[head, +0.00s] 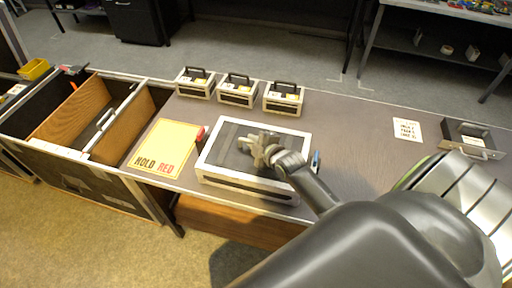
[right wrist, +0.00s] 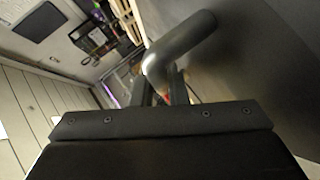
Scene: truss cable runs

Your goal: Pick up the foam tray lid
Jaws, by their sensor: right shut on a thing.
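The foam tray lid (head: 230,133) is a dark grey panel on top of a white-edged case (head: 240,183) at the middle of the bench. My right gripper (head: 261,152) is over the middle of the lid. In the right wrist view, my right gripper (right wrist: 167,90) is shut on a grey, bent, bar-like handle (right wrist: 180,45), with a broad dark grey surface to its right. The gripper hides part of the lid in the head view, and I cannot tell whether the lid is raised. My left gripper is not in view.
A yellow "HOLD RED" card (head: 165,148) lies left of the case, with a small red object (head: 199,134) between. Three small handled cases (head: 238,92) stand behind. A divided open bin (head: 70,115) is at left. A printed card (head: 407,130) lies at right on mostly clear bench.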

